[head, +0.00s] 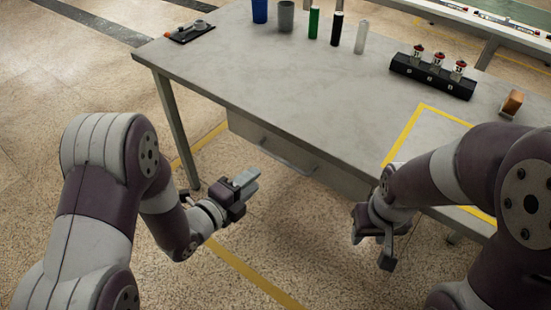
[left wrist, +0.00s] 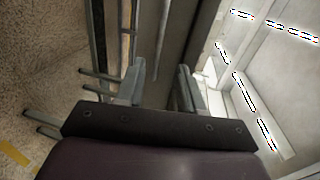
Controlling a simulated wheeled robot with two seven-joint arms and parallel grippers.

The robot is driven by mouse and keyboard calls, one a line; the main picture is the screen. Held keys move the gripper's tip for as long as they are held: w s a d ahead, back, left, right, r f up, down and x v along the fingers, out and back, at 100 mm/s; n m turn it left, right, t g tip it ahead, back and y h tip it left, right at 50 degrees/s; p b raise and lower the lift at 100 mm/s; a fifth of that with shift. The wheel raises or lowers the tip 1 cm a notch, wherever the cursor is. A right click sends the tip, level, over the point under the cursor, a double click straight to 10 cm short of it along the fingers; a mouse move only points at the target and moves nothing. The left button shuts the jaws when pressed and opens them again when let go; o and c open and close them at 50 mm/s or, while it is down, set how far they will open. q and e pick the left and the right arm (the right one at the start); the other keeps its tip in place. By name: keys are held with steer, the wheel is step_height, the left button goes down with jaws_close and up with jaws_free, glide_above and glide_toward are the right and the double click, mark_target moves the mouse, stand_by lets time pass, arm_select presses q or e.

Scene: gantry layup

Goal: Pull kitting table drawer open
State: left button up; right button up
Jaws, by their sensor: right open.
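The kitting table (head: 290,85) has a grey drawer (head: 285,150) slung under its near edge. My right gripper (head: 375,245) is open and empty, hanging low near the table's front right part, clear of the drawer.
On the table stand a blue cup (head: 260,11), a grey cup (head: 286,15), several bottles, a black rack (head: 432,76) with red-topped items and a brown block (head: 512,103). A table leg (head: 176,130) stands left of the drawer. The floor before the drawer is clear.

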arm_select(q)
steer(key=b+x, duration=0.1)
steer(key=x, duration=0.9)
steer(key=shift+w+d+f, duration=0.2)
jaws_close()
